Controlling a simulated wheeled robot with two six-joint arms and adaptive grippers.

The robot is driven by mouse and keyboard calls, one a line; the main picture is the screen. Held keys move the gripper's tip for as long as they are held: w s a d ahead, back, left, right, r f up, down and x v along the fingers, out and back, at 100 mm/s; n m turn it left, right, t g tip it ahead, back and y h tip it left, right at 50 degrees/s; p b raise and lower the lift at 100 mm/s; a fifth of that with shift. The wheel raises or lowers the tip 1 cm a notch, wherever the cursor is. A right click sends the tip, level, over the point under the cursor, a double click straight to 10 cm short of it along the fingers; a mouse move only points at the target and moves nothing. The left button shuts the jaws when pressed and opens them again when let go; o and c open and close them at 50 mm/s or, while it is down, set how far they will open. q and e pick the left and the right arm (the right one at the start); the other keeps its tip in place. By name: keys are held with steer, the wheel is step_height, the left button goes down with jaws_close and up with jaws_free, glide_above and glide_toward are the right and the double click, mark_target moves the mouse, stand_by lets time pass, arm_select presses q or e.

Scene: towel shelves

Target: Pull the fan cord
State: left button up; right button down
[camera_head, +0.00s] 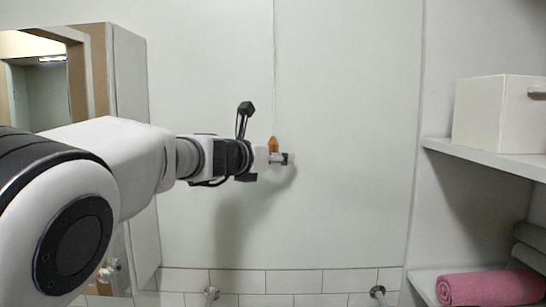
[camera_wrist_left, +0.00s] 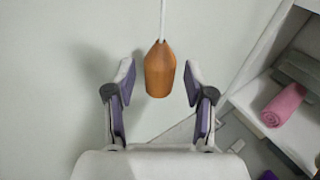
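The fan cord (camera_head: 274,60) hangs straight down the wall and ends in an orange-brown wooden pull (camera_head: 273,144). In the left wrist view the white cord (camera_wrist_left: 163,18) runs into the top of the wooden pull (camera_wrist_left: 160,70). My left gripper (camera_head: 284,159) reaches in from the left at the height of the pull. In the wrist view my left gripper (camera_wrist_left: 160,80) is open, with one finger on each side of the pull and a visible gap to both. The pull is not gripped. My right gripper is in neither view.
White shelves (camera_head: 485,161) stand at the right with a white box (camera_head: 492,113) above and a rolled pink towel (camera_head: 488,288) below, beside grey towels. A mirrored cabinet (camera_head: 128,90) is at the left. The wall around the cord is clear.

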arm_select(q)
steer(key=shift+w, duration=0.1)
steer(key=v, duration=1.2)
steer(key=shift+d+f, duration=0.1)
steer(key=shift+f, duration=0.1)
